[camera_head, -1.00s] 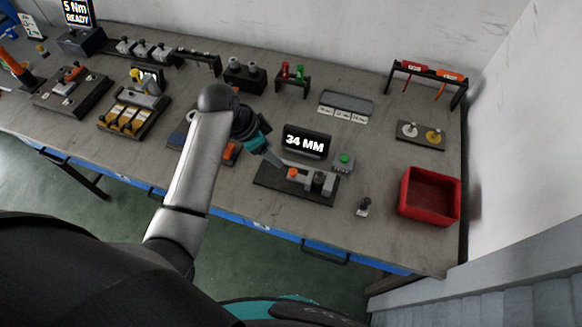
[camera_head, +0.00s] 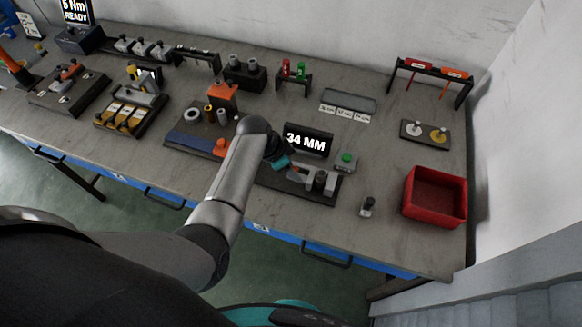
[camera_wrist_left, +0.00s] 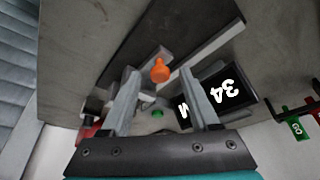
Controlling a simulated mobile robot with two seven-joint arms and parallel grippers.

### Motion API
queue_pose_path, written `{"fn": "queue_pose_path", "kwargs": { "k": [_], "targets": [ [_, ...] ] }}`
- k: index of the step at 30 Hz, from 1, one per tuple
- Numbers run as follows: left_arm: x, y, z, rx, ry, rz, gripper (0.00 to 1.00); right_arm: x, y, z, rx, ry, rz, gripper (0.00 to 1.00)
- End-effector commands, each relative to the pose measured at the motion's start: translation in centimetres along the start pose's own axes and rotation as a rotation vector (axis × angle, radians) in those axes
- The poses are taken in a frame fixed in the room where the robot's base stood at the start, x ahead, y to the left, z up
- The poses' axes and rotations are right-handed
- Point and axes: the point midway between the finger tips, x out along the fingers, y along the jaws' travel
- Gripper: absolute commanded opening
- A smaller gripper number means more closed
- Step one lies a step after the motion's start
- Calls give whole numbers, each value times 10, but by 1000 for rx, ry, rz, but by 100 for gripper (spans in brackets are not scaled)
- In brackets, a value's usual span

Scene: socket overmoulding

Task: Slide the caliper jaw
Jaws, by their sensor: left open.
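The caliper fixture (camera_head: 328,194) is a dark base with grey metal jaw blocks, in front of a display (camera_head: 307,141) reading 34 MM. An orange knob (camera_wrist_left: 160,70) on the caliper shows in the left wrist view. My left gripper (camera_wrist_left: 160,78) is open, its two fingers on either side of the knob in that view. I cannot tell whether they touch it. In the head view my left gripper (camera_head: 290,168) is over the left part of the fixture and hides much of it. My right gripper is not in view.
A green button box (camera_head: 346,161) stands right of the display. A small dark part (camera_head: 367,207) stands on the table, with a red bin (camera_head: 435,196) further right. A fixture with orange blocks (camera_head: 188,143) lies to the left. The bench front right is clear.

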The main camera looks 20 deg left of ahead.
Motion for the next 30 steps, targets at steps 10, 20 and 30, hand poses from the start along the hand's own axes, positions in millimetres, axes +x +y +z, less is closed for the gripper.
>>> {"fn": "queue_pose_path", "kwargs": {
  "k": [10, 20, 30],
  "targets": [
    [1, 0, 0, 0, 0, 0, 54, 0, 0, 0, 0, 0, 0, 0],
    [1, 0, 0, 0, 0, 0, 17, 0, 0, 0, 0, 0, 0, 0],
    [1, 0, 0, 0, 0, 1, 0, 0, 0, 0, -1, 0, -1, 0]
  ]
}}
